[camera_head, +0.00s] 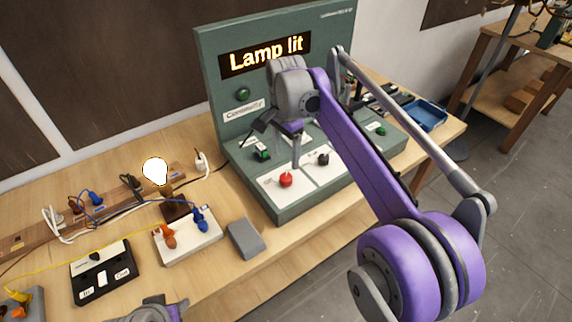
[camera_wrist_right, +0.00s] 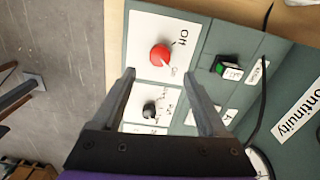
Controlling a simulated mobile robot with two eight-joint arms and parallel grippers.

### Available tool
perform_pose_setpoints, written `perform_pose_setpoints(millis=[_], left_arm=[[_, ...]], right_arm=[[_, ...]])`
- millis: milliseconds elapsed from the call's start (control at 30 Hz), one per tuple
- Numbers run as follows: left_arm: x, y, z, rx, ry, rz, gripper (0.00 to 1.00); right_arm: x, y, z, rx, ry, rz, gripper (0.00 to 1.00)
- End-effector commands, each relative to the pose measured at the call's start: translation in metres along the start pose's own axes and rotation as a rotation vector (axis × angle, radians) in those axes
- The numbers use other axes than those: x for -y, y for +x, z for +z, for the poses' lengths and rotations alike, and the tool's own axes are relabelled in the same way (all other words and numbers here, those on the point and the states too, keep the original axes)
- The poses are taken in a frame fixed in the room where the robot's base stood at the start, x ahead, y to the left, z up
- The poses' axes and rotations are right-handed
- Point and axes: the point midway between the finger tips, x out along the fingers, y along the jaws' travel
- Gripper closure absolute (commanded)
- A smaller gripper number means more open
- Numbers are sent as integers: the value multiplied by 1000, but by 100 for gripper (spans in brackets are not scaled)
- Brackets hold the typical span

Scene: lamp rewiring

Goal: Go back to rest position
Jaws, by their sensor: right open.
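My right gripper (camera_head: 285,150) is over the sloped front of the green test console (camera_head: 275,205). In the right wrist view its two fingers (camera_wrist_right: 160,74) are spread with nothing between them. The red knob (camera_head: 286,180) lies just beyond the fingertips, apart from them, and shows in the wrist view (camera_wrist_right: 160,54). A black knob (camera_head: 323,159) is beside it. The console display (camera_head: 265,55) reads "Lamp lit", and the bulb (camera_head: 156,171) glows white. A grey and purple part of my left arm (camera_head: 152,311) shows at the bottom edge; its fingers are hidden.
The wooden bench (camera_head: 225,275) holds a white terminal block (camera_head: 188,246) with orange and blue plugs, a grey block (camera_head: 245,238), a black switch box (camera_head: 104,271) and several wires. A blue tray (camera_head: 428,115) sits at the far right. Open floor lies right of the bench.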

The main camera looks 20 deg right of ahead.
Motion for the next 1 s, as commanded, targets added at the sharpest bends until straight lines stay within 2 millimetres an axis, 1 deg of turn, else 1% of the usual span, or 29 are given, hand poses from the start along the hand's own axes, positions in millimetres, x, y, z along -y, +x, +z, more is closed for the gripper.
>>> perform_pose_setpoints(millis=[33,100,200,667,767,867,967,1000], left_arm=[[0,-1,-2,-1,0,0,50],[0,-2,-2,-2,0,0,50],[0,-2,-3,-2,0,0,50],[0,-2,-3,-2,0,0,50],[0,-2,-3,-2,0,0,50],[0,-2,-3,-2,0,0,50],[0,-2,-3,-2,0,0,50],[0,-2,-3,-2,0,0,50]], right_arm=[[0,-8,0,0,0,0,24],[0,-16,0,0,0,0,24],[0,-22,0,0,0,0,24],[0,-24,0,0,0,0,24],[-2,-24,1,-2,-10,-4,24],[-14,-24,4,-11,-62,-25,24],[-36,-21,10,-34,-168,-65,24],[-48,-18,14,-48,-222,-85,24]])
